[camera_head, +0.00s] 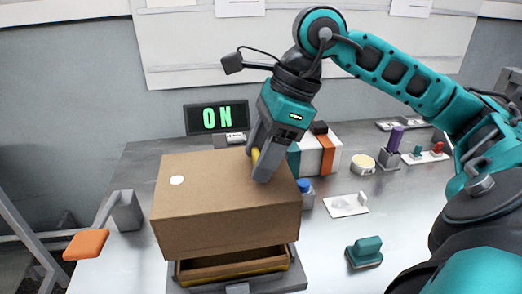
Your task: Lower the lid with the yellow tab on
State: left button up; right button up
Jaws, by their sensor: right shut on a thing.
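A brown box-shaped lid (205,205) with a white dot on top stands in the middle of the table. A bit of a yellow tab (255,154) shows on its top, between the fingers of my right gripper (259,160). My right gripper points down and is shut on the tab, hiding most of it. Below the lid's front edge, an open brown box (232,265) with a yellowish lower edge shows, with a dark gap between them. Whether the lid touches the box at the back is hidden. My left gripper is not in view.
A display (217,117) reading "ON" stands behind. An orange paddle (86,245) on a grey arm juts out at left. Orange, white and teal blocks (317,152), a blue-capped item (305,187), a white plate (346,205) and a teal block (365,251) lie right of the lid.

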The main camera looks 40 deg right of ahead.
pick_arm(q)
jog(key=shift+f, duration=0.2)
pick_arm(e)
jog(key=shift+f, duration=0.1)
jog(key=shift+f+b, duration=0.4)
jog(key=shift+b, duration=0.15)
jog(key=shift+f+b, duration=1.1)
jog(key=shift+f, duration=0.05)
jog(key=shift+f+b, duration=1.6)
jog(key=shift+f, duration=0.05)
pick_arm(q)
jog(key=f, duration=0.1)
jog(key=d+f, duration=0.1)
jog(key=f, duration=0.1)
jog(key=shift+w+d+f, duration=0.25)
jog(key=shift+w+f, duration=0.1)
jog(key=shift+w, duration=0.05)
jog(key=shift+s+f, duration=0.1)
pick_arm(e)
jog(key=o, duration=1.5)
